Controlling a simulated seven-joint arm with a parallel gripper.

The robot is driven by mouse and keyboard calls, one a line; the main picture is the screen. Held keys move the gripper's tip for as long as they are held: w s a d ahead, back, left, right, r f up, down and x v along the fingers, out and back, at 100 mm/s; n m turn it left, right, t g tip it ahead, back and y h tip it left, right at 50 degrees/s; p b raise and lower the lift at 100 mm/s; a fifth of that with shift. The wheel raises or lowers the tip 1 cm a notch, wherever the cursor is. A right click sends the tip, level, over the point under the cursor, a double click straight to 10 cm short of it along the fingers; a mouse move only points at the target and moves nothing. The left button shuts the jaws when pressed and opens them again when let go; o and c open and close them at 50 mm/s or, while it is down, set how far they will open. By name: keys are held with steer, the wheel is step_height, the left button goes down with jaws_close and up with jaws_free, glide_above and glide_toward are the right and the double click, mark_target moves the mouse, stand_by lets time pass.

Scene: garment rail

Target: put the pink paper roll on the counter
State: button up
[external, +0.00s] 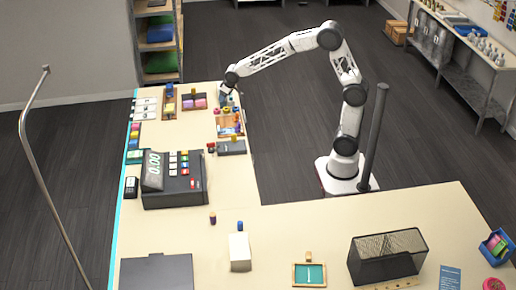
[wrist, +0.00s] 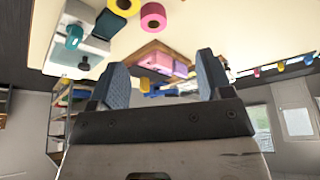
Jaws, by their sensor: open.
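My gripper (external: 228,97) hangs low over the far end of the pale counter (external: 180,132). In the wrist view my gripper (wrist: 162,78) is open, its two blue-grey fingers apart with nothing held between them. A pink paper roll (wrist: 151,24) shows in the wrist view, apart from the fingers, with a yellow roll (wrist: 122,10) close to it. In the external view small rolls sit by my gripper, but they are too small to tell apart surely. Another round pink thing (external: 494,284) lies at the bottom right corner of the front counter.
A wooden tray with pink and purple blocks (external: 194,101) lies left of my gripper. A dark cash register (external: 174,180) stands further forward. A black wire basket (external: 388,256) and a blue bin (external: 496,246) stand at front right. Bare counter lies between tray and register.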

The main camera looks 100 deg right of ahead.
steer(key=s+a+r+n, duration=0.1)
steer(key=s+a+r, duration=0.2)
steer(key=s+a, duration=0.35)
steer(key=s+a+r+n+y, duration=0.1)
steer(key=s+a+r, duration=0.2)
steer(key=s+a, duration=0.35)
steer(key=s+a+r+n, duration=0.15)
steer(key=s+a, duration=0.25)
steer(key=a, duration=0.5)
steer(key=s+a+n, duration=0.1)
steer(key=s+a, duration=0.3)
steer(key=s, duration=0.3)
steer(key=s+a, duration=0.4)
steer(key=s, duration=0.3)
steer(key=s+a+f+n+g+y, duration=0.1)
steer(key=s+a, duration=0.2)
steer(key=s, duration=0.4)
steer(key=shift+s+a+n, duration=0.15)
steer(key=shift+a+n, duration=0.2)
steer(key=shift+a, duration=0.05)
